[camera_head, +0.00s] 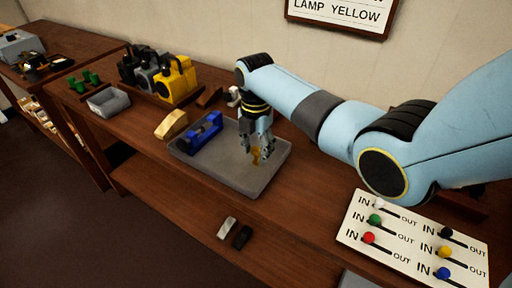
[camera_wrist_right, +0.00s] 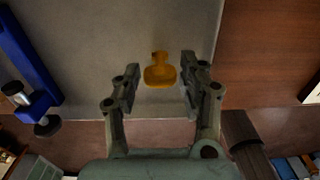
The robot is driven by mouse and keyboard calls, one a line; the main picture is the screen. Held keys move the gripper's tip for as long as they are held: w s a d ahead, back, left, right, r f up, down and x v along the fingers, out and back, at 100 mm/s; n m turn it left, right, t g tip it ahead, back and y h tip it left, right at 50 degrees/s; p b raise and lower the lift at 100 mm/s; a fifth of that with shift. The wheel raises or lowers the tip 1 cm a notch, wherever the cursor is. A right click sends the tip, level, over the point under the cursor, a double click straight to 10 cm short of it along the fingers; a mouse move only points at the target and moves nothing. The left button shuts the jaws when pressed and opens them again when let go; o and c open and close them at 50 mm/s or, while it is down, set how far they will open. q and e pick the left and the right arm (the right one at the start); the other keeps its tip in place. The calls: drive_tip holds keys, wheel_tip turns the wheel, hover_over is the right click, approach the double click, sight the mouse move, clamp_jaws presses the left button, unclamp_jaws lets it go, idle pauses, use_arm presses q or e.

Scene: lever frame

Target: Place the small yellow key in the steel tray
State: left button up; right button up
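The small yellow key (camera_head: 256,157) is at the grey steel tray (camera_head: 236,184), near its right part. In the right wrist view the key (camera_wrist_right: 160,73) shows between the two fingers, over the grey tray floor (camera_wrist_right: 110,30), with a gap on each side. My right gripper (camera_head: 259,151) points down over the tray and is open around the key. Whether the key touches the tray floor is hard to tell. My left gripper is not in view.
A blue clamp-like tool (camera_head: 201,133) lies at the tray's left side. Yellow, grey and black padlock-like blocks (camera_head: 176,79) stand at the back left, near a small grey bin (camera_head: 108,102). A white lever panel (camera_head: 412,240) lies at the right. A white and a black block lie in front.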

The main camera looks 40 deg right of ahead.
sight(256, 148)
drive_tip(key=shift+o, duration=0.9)
drive_tip(key=shift+r, duration=0.25)
wheel_tip(256, 148, up, 12)
drive_tip(key=shift+f, duration=0.15)
